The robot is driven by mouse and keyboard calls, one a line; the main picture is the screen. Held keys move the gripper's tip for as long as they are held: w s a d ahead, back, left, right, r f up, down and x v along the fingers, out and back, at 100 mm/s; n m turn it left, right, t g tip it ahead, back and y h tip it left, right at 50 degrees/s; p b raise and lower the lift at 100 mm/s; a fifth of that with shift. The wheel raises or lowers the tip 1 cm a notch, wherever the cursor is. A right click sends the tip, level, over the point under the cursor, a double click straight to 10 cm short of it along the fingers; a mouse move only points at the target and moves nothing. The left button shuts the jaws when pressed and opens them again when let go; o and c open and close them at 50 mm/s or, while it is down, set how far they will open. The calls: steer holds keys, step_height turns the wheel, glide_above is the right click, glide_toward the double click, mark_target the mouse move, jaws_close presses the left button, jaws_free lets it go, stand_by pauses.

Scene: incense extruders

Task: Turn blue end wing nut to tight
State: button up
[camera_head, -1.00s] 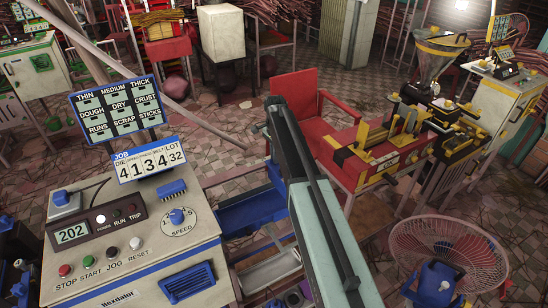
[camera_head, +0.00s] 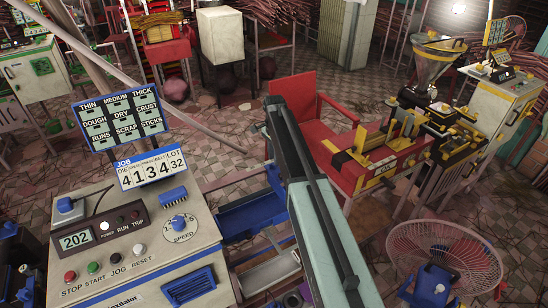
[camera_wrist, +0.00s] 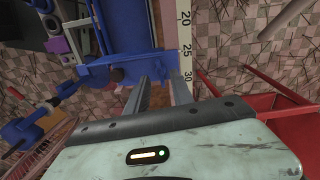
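My gripper (camera_wrist: 160,79) shows in the wrist view with its two grey fingers apart and nothing visible between them. Beyond the fingertips is a blue machine part (camera_wrist: 112,72) beside a white ruler strip (camera_wrist: 186,45) marked 20, 25 and 30. I cannot pick out the blue end wing nut with certainty in either view. In the head view, a blue trough (camera_head: 255,214) lies behind my arm, which hides part of it. My gripper is not visible in the head view.
A console (camera_head: 130,250) with buttons and a speed dial stands at the left. A fan (camera_head: 443,262) stands at the lower right.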

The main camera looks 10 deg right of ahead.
step_height(320, 180, up, 5)
steer(key=p, duration=0.3)
steer(key=shift+r+p, duration=0.1)
steer(key=shift+p, duration=0.25)
steer(key=s+n, duration=1.3)
steer(key=s, duration=1.4)
steer(key=shift+s+a+f, duration=0.25)
steer(key=shift+s+a, duration=0.1)
